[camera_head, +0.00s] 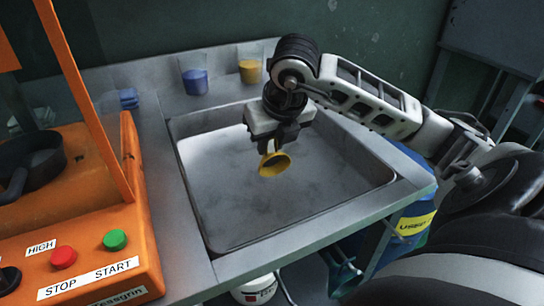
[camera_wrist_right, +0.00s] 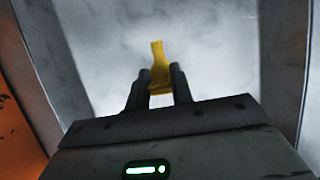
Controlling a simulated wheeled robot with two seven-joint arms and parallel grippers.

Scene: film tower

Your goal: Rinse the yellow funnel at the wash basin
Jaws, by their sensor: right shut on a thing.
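The yellow funnel (camera_head: 275,164) is held in my right gripper (camera_head: 272,146), over the grey wash basin (camera_head: 230,205). The gripper reaches down from above and its fingers are shut on the funnel. The funnel is tilted, with its wide rim showing in the head view. In the right wrist view the funnel (camera_wrist_right: 159,66) sticks out between the two dark fingertips (camera_wrist_right: 160,86), with the basin floor behind it. I cannot tell how high the funnel is above the floor. My left gripper is not in view.
An orange machine (camera_head: 130,190) with start and stop buttons stands at the left. A blue container with a yellow label (camera_head: 415,224) is below the counter at right.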

